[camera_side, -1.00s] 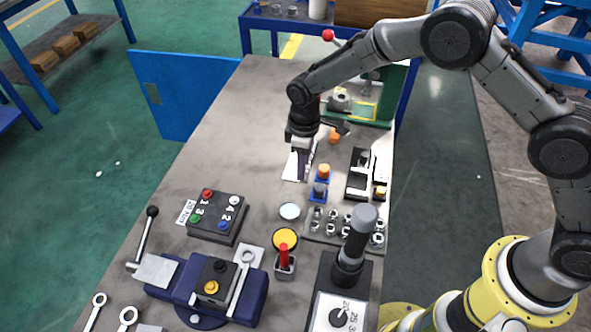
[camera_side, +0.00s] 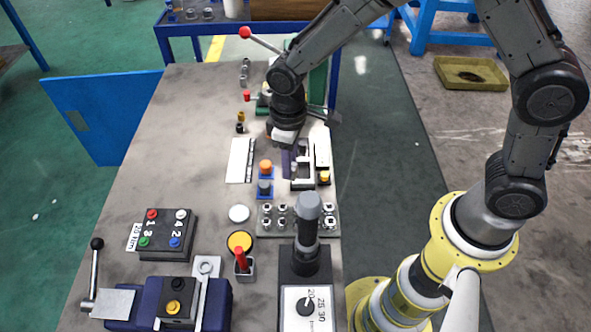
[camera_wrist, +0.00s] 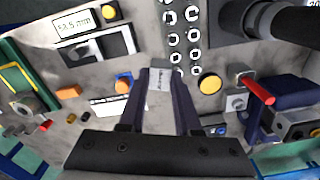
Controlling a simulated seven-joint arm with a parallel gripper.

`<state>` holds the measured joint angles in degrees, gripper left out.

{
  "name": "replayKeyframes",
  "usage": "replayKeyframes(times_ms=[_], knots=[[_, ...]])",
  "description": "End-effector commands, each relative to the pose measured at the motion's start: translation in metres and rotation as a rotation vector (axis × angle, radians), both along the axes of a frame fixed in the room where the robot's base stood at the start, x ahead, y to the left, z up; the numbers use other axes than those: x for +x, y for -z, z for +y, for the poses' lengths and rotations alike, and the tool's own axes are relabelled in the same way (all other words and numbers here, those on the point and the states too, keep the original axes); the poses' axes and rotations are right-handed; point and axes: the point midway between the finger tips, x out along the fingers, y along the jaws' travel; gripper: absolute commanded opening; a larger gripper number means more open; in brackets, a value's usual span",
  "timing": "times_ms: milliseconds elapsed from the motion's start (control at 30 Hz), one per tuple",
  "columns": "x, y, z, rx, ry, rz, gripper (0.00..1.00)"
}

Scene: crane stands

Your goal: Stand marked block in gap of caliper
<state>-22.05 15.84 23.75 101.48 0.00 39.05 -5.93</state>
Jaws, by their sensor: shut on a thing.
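The caliper (camera_side: 302,172), a pale C-shaped frame on a dark base, lies right of my gripper (camera_side: 287,165) in the side view. In the wrist view the caliper (camera_wrist: 84,47) is at upper left, beside a "53.5 mm" label (camera_wrist: 86,21). My gripper (camera_wrist: 160,82) is shut on a small grey block with dark marking (camera_wrist: 160,79), pinched between the dark fingertips. The block is apart from the caliper in the wrist view. In the side view the fingers hide the block, and its height above the table cannot be told.
A white card (camera_side: 240,160) lies left of my gripper. Blue holders with an orange piece (camera_side: 265,167) and a grey piece (camera_side: 264,188) stand just in front. A rack of round metal pieces (camera_side: 270,221) and a grey-topped post (camera_side: 307,225) are nearer. Free table lies at left.

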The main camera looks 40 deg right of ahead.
Motion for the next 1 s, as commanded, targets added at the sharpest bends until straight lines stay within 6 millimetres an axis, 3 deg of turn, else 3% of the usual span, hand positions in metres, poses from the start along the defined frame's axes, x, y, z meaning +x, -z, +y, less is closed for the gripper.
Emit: replayKeyframes(times_ms=[267, 600, 800, 1000], knots=[[-0.032, 0.001, -0.031, -0.011, 0.561, 0.014, 0.0], [-0.083, -0.009, -0.089, -0.016, 1.206, 0.013, 0.0], [-0.09, -0.016, -0.106, -0.003, 1.271, 0.0, 0.0], [-0.059, -0.003, -0.103, -0.001, 1.276, -0.002, 0.0]])
